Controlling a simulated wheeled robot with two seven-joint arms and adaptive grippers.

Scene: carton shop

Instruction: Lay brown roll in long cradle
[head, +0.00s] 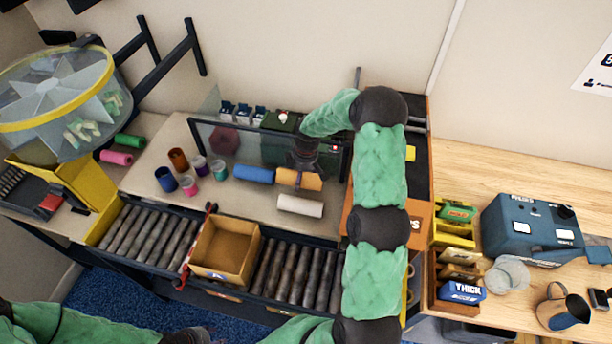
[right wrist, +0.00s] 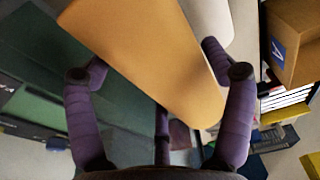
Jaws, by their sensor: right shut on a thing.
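The brown roll (head: 313,182), light orange-brown, lies across my right gripper (head: 303,166) at the back of the work table. In the right wrist view the roll (right wrist: 165,60) runs diagonally between the fingers of the right gripper (right wrist: 160,80), which is shut on it. I cannot tell whether the roll is touching the table. My left gripper (head: 200,335) is at the bottom edge of the head view, partly cut off; its jaws cannot be made out. I cannot pick out the long cradle for certain.
A blue roll (head: 253,175) lies left of the brown roll and a white roll (head: 300,206) in front. Several small jars (head: 190,186) stand further left. A dark frame (head: 272,130) rises behind. An open carton (head: 223,251) sits on the roller conveyor (head: 143,238).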

